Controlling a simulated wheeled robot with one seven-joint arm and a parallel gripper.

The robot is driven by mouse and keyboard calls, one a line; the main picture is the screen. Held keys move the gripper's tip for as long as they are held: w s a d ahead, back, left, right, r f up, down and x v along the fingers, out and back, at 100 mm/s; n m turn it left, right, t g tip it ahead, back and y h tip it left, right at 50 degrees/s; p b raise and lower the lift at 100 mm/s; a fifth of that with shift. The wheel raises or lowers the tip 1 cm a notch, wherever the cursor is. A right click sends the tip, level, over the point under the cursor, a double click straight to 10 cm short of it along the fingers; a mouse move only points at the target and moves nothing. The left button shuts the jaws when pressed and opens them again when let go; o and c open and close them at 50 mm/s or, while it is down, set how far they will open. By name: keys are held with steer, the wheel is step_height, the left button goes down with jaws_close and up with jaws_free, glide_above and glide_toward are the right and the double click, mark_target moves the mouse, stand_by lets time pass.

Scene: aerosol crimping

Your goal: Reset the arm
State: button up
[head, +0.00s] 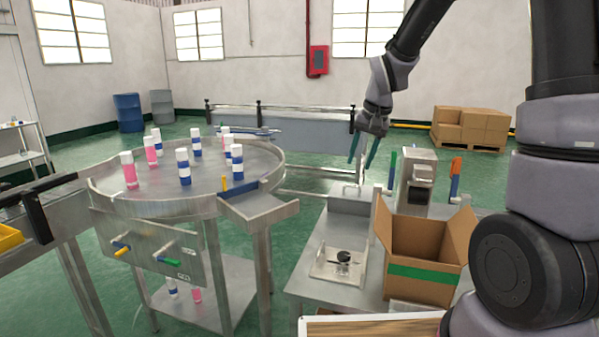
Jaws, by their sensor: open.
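My gripper (363,157) hangs at the end of my arm, right of the picture's middle, with its two green fingers pointing down and apart. It is open and nothing is between the fingers. It appears above the metal workbench and apart from the things there. The arm comes in from the upper right, bent at the elbow out of the picture.
A round metal table (150,205) at left carries several pink and blue-white cans. An open cardboard box (425,240) stands on the workbench (310,262), beside a metal machine (415,182) and a fixture plate (340,262). Stacked boxes (470,128) stand far back right.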

steer(key=s+d+r+t, duration=0.2)
steer(key=s+d+r, duration=0.2)
steer(key=s+r, duration=0.4)
steer(key=s+d+r+t, duration=0.2)
steer(key=s+d+r, duration=0.2)
steer(key=s+r, duration=0.4)
steer(key=s, duration=0.5)
steer(key=shift+s+m, duration=0.3)
steer(key=shift+s, duration=0.05)
